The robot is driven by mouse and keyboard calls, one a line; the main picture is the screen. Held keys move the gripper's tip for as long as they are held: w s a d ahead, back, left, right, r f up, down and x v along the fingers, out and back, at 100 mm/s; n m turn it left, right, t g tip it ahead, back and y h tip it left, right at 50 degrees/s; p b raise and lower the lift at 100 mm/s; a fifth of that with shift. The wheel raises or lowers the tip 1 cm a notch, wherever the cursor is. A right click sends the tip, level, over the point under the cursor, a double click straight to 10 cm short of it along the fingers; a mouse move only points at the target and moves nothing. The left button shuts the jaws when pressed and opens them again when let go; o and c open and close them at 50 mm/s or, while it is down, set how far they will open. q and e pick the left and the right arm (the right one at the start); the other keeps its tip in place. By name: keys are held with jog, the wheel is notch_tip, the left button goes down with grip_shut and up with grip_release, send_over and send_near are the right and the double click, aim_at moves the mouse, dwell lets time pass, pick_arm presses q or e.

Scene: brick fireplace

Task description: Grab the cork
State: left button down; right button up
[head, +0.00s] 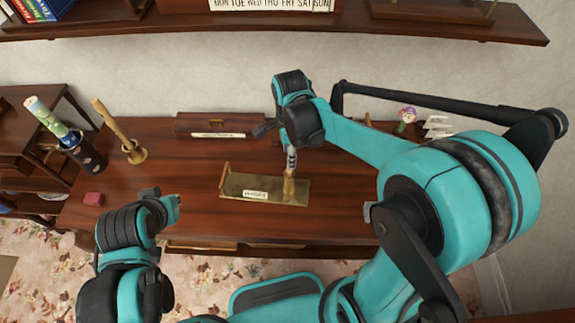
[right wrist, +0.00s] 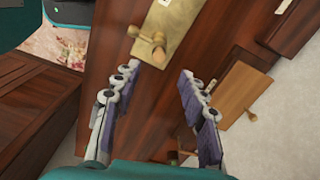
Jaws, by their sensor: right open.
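I cannot pick out a cork for certain. A small tan, knobbed piece (right wrist: 150,45) lies at the end of a brass-coloured tray (right wrist: 172,22) in the right wrist view. In the head view a tan upright piece (head: 289,187) stands at the right part of the tray (head: 236,186), partly covered by my right gripper (head: 290,158). That gripper (right wrist: 158,75) is open, with nothing between its fingers, and its tips point toward the tan piece. My left gripper (head: 165,205) is over the table's front left; its jaws are too unclear to read.
A wooden desk (head: 180,185) stands against the wall. A dark cup (head: 85,152), a wooden pestle in a mortar (head: 130,150) and a red block (head: 93,198) are at its left. A wooden box (head: 220,125) and a figurine (head: 406,120) are behind. A shelf (head: 340,22) overhangs.

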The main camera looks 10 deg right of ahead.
aim_at(289, 173)
jog(key=shift+a+f, duration=0.15)
jog(key=shift+f, duration=0.2)
notch_tip(289, 173, down, 7)
jog(key=b, duration=0.3)
jog(key=shift+f, duration=0.1)
jog(key=shift+c, duration=0.3)
jog(key=c, duration=0.8)
